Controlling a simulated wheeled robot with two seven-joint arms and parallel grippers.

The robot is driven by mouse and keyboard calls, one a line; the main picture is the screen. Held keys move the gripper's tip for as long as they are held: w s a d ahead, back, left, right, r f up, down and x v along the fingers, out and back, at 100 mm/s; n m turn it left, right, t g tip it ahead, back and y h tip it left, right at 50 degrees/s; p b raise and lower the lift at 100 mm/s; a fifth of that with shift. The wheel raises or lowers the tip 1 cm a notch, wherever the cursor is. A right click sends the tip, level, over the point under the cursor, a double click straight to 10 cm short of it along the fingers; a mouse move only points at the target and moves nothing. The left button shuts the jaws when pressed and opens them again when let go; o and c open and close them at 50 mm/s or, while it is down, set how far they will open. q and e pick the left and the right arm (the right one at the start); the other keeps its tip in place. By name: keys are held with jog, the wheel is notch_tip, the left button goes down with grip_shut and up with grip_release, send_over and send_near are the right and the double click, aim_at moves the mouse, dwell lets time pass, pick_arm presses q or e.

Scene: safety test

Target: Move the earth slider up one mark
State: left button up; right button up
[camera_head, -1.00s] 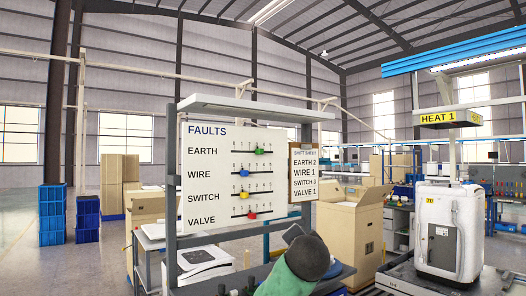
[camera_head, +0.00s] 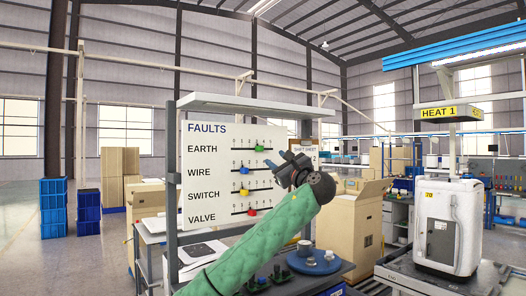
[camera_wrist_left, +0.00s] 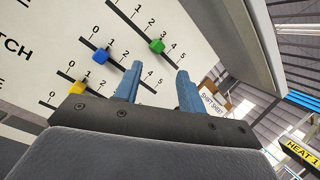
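The green earth slider (camera_head: 259,148) sits on the top scale of the white FAULTS board (camera_head: 205,152). It also shows in the left wrist view (camera_wrist_left: 157,46), near mark 3. My left gripper (camera_head: 277,163) is in front of the board's right side, right of and a little below the green slider. In the wrist view its two blue fingers (camera_wrist_left: 160,68) are apart with nothing between them. The green slider appears beyond the gap, and I see no contact. My right gripper is not in view.
Below are the blue wire slider (camera_head: 245,171), yellow switch slider (camera_head: 244,192) and red valve slider (camera_head: 250,211). A shelf (camera_head: 245,105) overhangs the board. A blue round item (camera_head: 315,262) lies on the bench below.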

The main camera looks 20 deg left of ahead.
aim_at(262, 149)
pick_arm(q)
jog(key=w+a+r+m+p, duration=0.1)
jog(key=m, duration=0.1)
jog(key=w+a+r+m+p, duration=0.1)
jog(key=a, duration=0.1)
jog(key=w+a+r+m+y+p, duration=0.1)
jog(key=w+a+m, duration=0.1)
jog(key=shift+a+m+g, duration=0.25)
jog(key=shift+m+g, duration=0.05)
jog(key=shift+w+a+p, duration=0.35)
jog(key=shift+a+p, duration=0.05)
jog(key=shift+a, duration=0.05)
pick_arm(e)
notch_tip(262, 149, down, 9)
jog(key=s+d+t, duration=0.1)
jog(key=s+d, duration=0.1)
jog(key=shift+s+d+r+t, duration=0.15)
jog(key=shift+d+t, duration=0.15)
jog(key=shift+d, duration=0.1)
pick_arm(q)
grip_shut()
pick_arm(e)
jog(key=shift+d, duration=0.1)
